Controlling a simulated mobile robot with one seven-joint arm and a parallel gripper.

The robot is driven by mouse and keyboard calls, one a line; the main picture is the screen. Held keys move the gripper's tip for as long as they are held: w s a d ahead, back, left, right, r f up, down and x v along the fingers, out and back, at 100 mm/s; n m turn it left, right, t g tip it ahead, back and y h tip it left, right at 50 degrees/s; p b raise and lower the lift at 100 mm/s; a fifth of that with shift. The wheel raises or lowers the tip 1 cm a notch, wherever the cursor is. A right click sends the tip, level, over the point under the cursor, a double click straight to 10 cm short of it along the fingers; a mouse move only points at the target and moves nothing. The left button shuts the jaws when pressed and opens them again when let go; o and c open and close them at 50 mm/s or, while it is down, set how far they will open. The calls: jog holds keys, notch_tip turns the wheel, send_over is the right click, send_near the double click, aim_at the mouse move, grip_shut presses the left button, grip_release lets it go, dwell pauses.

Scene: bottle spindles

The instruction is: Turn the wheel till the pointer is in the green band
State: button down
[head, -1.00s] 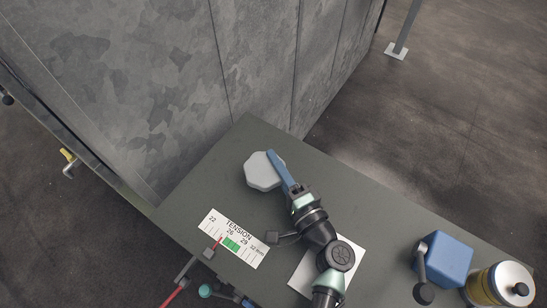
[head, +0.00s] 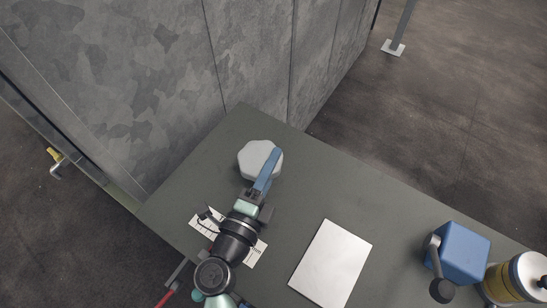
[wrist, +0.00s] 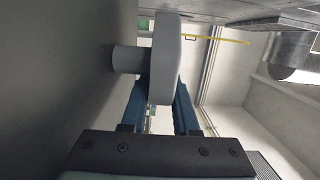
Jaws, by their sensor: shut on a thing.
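The wheel, a light grey lobed knob (head: 254,158), stands near the far corner of the dark green table. My gripper (head: 265,172) has its blue fingers on the wheel's near right side. In the wrist view, the fingers (wrist: 160,100) hold the wheel's grey rim (wrist: 165,58) between them, with its short hub to the left. The white tension scale (head: 257,253) lies on the table under my arm, showing only in parts. The green band and the pointer are hidden behind my arm.
A white sheet (head: 330,264) lies on the table to the right. A blue box with a dark crank (head: 462,254) and a yellow and silver cylinder (head: 515,279) stand at the right end. A grey wall (head: 150,90) rises behind the table.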

jog(key=m+g+h, duration=0.1)
jog(key=h, duration=0.1)
jog(key=m+g+h, duration=0.1)
jog(key=m, duration=0.1)
jog(key=shift+s+a+r+g+h, duration=0.1)
jog(key=shift+s+a+g+h, duration=0.05)
jog(key=shift+a+g+h, duration=0.2)
jog(key=shift+s+a+m+g+h+b, duration=0.15)
jog(key=shift+m+g+h+b, duration=0.5)
jog(key=shift+m+g+h, duration=0.6)
jog(key=shift+s+g+h+b, duration=0.1)
jog(key=shift+g+h+b, duration=0.2)
jog(key=shift+m+g, duration=0.3)
jog(key=shift+m, duration=0.05)
jog(key=c, duration=0.7)
grip_release()
jog(key=shift+s, duration=0.1)
jog(key=b+v, duration=0.1)
jog(key=v, duration=1.2)
jog(key=shift+f, duration=0.2)
